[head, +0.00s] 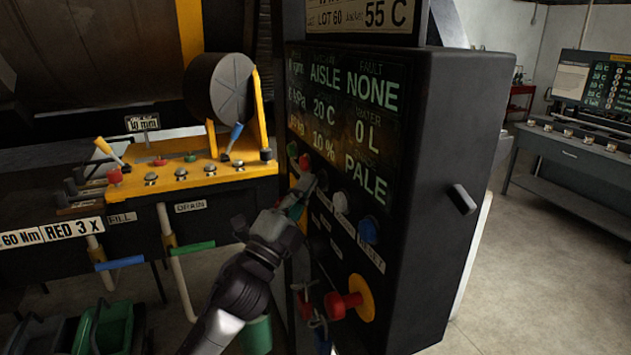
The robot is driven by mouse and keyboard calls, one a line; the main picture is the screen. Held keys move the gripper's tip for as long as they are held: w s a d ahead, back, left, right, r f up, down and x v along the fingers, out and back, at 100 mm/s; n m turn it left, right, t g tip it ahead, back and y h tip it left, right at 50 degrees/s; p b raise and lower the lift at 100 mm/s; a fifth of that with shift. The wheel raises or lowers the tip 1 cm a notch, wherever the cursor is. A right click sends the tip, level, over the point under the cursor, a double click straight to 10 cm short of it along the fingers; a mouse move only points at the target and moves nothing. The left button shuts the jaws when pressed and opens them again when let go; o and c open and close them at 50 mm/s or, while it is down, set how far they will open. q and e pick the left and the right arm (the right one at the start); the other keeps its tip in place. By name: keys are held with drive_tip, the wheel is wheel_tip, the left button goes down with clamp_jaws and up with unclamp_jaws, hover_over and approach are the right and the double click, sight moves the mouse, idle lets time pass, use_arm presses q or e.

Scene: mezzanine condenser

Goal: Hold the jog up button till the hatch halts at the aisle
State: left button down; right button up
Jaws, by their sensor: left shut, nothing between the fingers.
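A black control box (420,190) stands in the middle, its button face turned to the left. Its display (342,120) reads AISLE in the top row, beside NONE under FAULT. Below runs a slanted row of buttons: green, red (305,162), a dark one (322,180), white (340,202) and blue (368,230). My left gripper (301,192) is shut and empty, its tips at the row near the red and dark buttons. I cannot tell whether they touch or press one. The jog up label is not readable, and I cannot single out the hatch. My right gripper is not in view.
A red stop knob on a yellow base (362,298) juts out below the buttons. A yellow valve shelf (185,180) with levers and a dark drum (232,88) stand to the left. A grey bench (570,180) is at the right, with open floor before it.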

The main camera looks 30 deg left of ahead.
use_arm(q)
drive_tip(key=shift+s, duration=0.1)
drive_tip(key=shift+s+a, duration=0.55)
drive_tip(key=shift+s+a, duration=1.6)
drive_tip(key=shift+s, duration=0.3)
drive_tip(key=shift+f, duration=0.1)
